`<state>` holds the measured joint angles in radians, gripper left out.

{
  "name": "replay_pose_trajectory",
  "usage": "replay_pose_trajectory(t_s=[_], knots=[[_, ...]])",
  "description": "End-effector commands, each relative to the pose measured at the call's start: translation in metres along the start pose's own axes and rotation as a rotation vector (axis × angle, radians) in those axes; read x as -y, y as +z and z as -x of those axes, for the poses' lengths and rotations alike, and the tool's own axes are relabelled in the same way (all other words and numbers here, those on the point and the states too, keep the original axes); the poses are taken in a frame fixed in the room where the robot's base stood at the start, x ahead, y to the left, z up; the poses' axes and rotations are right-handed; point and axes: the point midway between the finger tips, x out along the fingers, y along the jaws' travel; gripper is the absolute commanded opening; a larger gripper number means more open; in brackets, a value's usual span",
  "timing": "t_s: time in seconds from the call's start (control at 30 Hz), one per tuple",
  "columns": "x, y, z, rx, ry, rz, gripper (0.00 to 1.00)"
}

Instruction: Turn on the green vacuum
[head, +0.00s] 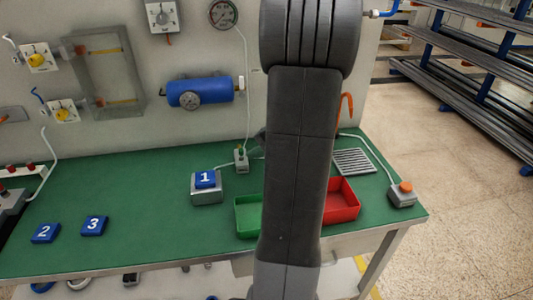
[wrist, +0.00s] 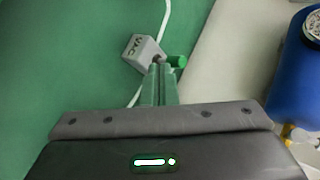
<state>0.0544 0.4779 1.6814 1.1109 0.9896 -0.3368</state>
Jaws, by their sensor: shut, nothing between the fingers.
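A small grey fitting with a green part (head: 241,154) stands at the back of the green bench in the head view, with a pale hose rising from it. In the wrist view a grey box (wrist: 143,52) lies at the tip of my gripper (wrist: 160,70), and a green handle (wrist: 178,61) shows just right of the fingertips. My gripper is shut and empty. The fingertips are very close to the box and the handle; I cannot tell whether they touch. In the head view my arm hides most of the gripper.
The green bench (head: 130,175) carries blue blocks 1 (head: 205,179), 2 (head: 45,233) and 3 (head: 94,225), a green tray (head: 247,230), a red tray (head: 343,212) and an orange-button box (head: 403,193). A blue tank (head: 200,92) and yellow-knob valves (head: 38,58) are on the wall.

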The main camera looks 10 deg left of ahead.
Motion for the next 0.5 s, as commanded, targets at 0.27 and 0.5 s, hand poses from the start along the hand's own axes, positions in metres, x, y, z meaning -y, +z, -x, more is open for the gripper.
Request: replay_pose_trajectory(t_s=[0.27,0.5], knots=[[0.0064,-0.0003,-0.0059,-0.001,0.0,0.0,0.0],[0.0064,-0.0003,-0.0056,0.0,0.001,0.0,0.0]])
